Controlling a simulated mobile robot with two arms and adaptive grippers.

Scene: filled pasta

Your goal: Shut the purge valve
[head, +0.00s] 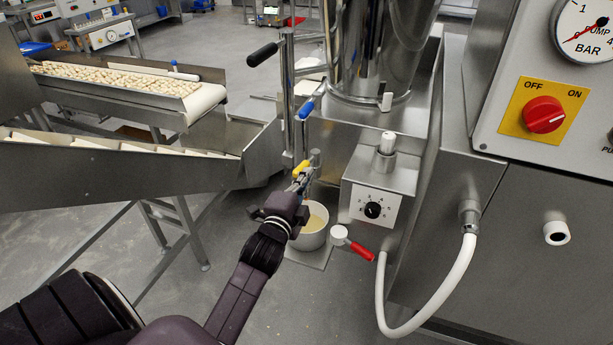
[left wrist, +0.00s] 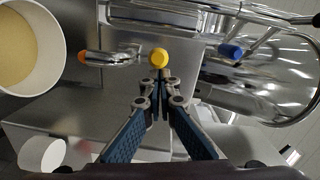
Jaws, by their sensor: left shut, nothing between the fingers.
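A small valve with a yellow handle (head: 301,167) sits on the pipe at the front of the steel machine, above a white bucket (head: 312,240) of pale yellow liquid. No label shows which valve is the purge valve. In the left wrist view the yellow handle (left wrist: 159,58) is seen end-on, just ahead of my fingertips. My left gripper (head: 302,183) is shut and empty, right at the yellow handle; I cannot tell if it touches. It also shows in the left wrist view (left wrist: 158,88). The bucket (left wrist: 55,40) is at upper left there. My right gripper is not in view.
A blue handle (head: 306,108) is above, a red lever (head: 362,251) at lower right. A dial box (head: 373,208), a white hose (head: 440,290) and a panel with a red switch (head: 543,115) are to the right. Conveyors (head: 120,180) stand at left; floor between is clear.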

